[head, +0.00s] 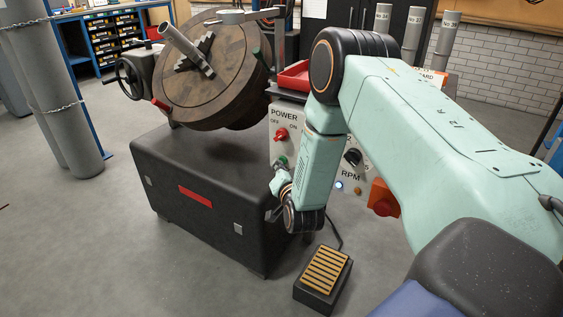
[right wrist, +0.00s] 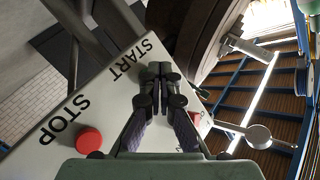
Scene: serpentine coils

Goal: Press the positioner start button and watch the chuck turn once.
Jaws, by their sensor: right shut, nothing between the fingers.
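The positioner's round brown chuck plate (head: 235,75) is tilted on a black base (head: 165,175), with a grey tube (head: 186,50) held in its jaws. The control panel (head: 285,118) stands to its right. A small green part (head: 282,160) shows on it below the red power switch, just by my right gripper (head: 280,172). In the right wrist view my right gripper (right wrist: 158,74) is shut and empty, its tips over the panel beside the word START. The start button is hidden there behind the fingers; contact cannot be told. The red stop button (right wrist: 88,140) is left of them. My left gripper is out of view.
The panel also has an RPM knob (head: 353,157) and a red emergency button (head: 383,207) on an orange box. A foot pedal (head: 325,272) lies on the floor. A red tray (head: 293,76) sits behind the panel. Gas cylinders (head: 50,90) stand at left.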

